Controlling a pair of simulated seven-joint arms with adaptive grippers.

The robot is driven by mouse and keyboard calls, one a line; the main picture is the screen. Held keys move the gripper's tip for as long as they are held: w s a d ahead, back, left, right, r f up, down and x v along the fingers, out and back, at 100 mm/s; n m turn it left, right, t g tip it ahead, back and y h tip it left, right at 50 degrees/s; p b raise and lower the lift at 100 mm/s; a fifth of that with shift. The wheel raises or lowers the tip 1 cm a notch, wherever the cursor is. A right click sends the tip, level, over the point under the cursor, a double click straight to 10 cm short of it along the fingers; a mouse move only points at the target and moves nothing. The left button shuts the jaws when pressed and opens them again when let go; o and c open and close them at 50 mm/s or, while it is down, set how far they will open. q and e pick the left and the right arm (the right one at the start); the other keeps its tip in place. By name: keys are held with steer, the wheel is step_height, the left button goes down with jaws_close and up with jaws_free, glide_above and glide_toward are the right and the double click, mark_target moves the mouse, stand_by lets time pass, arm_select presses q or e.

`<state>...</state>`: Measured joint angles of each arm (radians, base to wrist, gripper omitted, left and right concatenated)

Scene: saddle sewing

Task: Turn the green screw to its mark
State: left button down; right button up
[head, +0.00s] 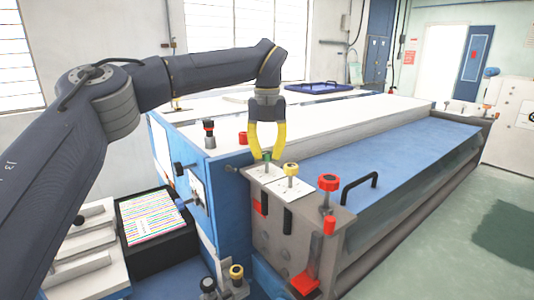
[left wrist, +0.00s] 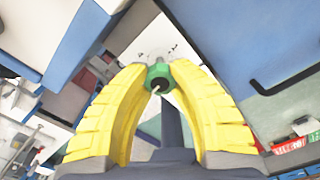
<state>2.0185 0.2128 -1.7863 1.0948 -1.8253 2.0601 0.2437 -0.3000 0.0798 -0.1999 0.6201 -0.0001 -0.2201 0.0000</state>
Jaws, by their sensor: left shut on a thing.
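The green screw (head: 267,157) stands on a white marked plate (head: 266,174) at the near left corner of the machine. My left gripper (head: 266,153) comes down from above, its yellow fingers on either side of the screw's green head. In the left wrist view the fingertips (left wrist: 157,72) are shut on the green screw (left wrist: 158,74), with its dark centre facing the camera. The marks on the plate are too small to read, so the screw's angle against its mark cannot be told. My right gripper is in neither view.
A yellow screw (head: 291,170) stands just right of the green one, and a red knob (head: 328,183) further right. A black handle (head: 359,190) rises from the blue cover (head: 400,158). Red and black knobs (head: 209,130) stand behind on the left.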

mark_target(267, 153)
arm_select(q)
steer(key=n, duration=0.4)
steer(key=shift+n, duration=0.3)
steer(key=n, duration=0.4)
steer(key=shift+n, duration=0.3)
steer(key=n, duration=0.4)
steer(key=shift+n, duration=2.4)
steer(key=c, duration=1)
jaws_free()
steer(key=shift+c, duration=0.2)
steer(key=shift+r, duration=0.1)
step_height(267, 153, up, 12)
